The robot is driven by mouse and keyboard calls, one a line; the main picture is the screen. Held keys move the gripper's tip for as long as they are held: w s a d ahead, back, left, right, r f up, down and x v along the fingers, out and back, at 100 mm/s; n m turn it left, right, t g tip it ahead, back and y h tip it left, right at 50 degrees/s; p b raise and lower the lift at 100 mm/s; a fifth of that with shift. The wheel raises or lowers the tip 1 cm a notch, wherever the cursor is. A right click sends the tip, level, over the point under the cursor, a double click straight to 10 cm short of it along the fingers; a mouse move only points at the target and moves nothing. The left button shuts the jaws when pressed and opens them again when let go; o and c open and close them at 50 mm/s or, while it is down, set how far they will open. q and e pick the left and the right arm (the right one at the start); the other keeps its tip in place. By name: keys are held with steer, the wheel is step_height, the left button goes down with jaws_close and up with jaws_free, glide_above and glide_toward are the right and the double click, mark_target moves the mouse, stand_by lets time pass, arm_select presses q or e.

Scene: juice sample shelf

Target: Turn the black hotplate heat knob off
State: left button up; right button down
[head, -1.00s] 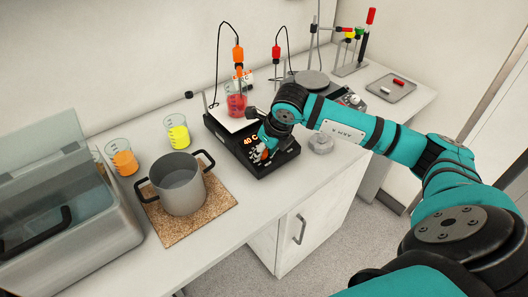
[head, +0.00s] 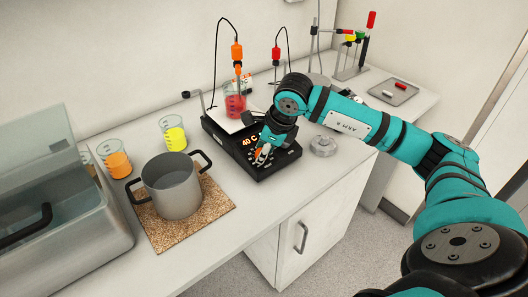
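The black hotplate (head: 229,147) stands on the bench with a white top plate and a lit orange "40 C" display on its front. A beaker of red liquid (head: 236,107) sits on the plate with an orange-topped probe above it. My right gripper (head: 262,155) is at the front panel of the hotplate, fingers pointing down at the knob area. The gripper covers that area, so I cannot make out the heat knob or whether the fingers touch it. How far the fingers are open is too small to tell. My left gripper is not in view.
A steel pot (head: 173,185) stands on a cork mat (head: 214,206) left of the hotplate. Beakers of yellow (head: 175,138) and orange liquid (head: 117,163) stand behind it. A metal bath (head: 70,235) is far left. A small clear round object (head: 323,146) lies right of the hotplate.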

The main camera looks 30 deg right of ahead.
steer(key=c, duration=0.9)
jaws_free()
steer(key=shift+c, duration=0.2)
steer(key=shift+r, duration=0.1)
steer(key=a+v, duration=0.1)
steer(key=v, duration=1)
steer(key=shift+d+r, duration=0.4)
steer(key=shift+d, duration=0.1)
steer(key=shift+s, duration=0.15)
